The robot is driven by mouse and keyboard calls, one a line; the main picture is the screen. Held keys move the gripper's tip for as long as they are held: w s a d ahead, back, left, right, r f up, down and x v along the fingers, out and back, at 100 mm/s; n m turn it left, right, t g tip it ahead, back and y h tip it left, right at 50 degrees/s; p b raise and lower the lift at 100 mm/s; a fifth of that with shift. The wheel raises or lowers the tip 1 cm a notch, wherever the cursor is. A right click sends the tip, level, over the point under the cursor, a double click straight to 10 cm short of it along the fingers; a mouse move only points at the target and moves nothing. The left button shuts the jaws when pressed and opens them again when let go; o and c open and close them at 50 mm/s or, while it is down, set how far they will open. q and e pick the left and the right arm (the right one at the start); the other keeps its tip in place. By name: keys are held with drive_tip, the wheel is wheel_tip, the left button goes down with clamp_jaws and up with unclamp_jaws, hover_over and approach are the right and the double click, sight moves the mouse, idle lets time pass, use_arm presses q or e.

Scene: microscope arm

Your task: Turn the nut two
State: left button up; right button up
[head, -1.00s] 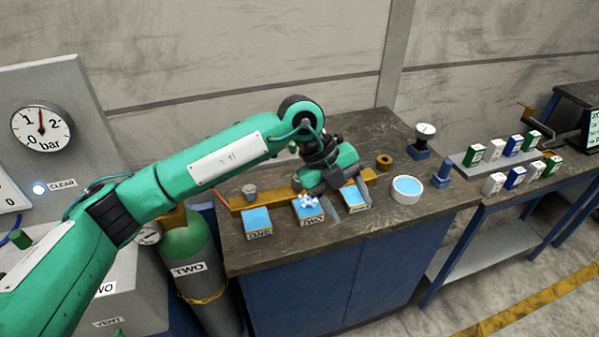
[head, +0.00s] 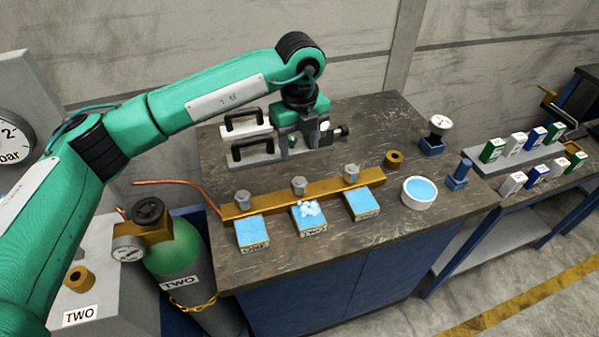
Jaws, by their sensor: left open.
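A brass bar (head: 272,203) lies across the bench with three grey hex nuts on it. The middle nut (head: 299,187) stands behind the blue-filled tray labelled TWO (head: 312,230). White foam or bubbles (head: 310,209) sit in that tray. The left nut (head: 242,199) is behind the tray labelled ONE (head: 252,243); the right nut (head: 351,174) is behind a third tray (head: 362,213). My left gripper (head: 303,142) is open behind the bar, apart from the nuts, beside two black-handled grey pieces. Its fingertips are partly unclear. My right gripper is out of view.
The black-handled pieces (head: 252,151) stand at the back left of the bench. A brass ring (head: 394,160), a white bowl of blue liquid (head: 419,190) and a gauge (head: 440,123) are to the right. A green cylinder marked TWO (head: 178,255) stands left of the bench.

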sight(299, 182)
use_arm(q)
wheel_tip(299, 182, down, 10)
drive_tip(key=shift+p, duration=1.1)
drive_tip(key=shift+w+f, duration=0.1)
drive_tip(key=shift+f, duration=0.75)
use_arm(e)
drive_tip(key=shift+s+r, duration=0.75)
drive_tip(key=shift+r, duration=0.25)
use_arm(q)
drive_tip(key=shift+c, duration=0.4)
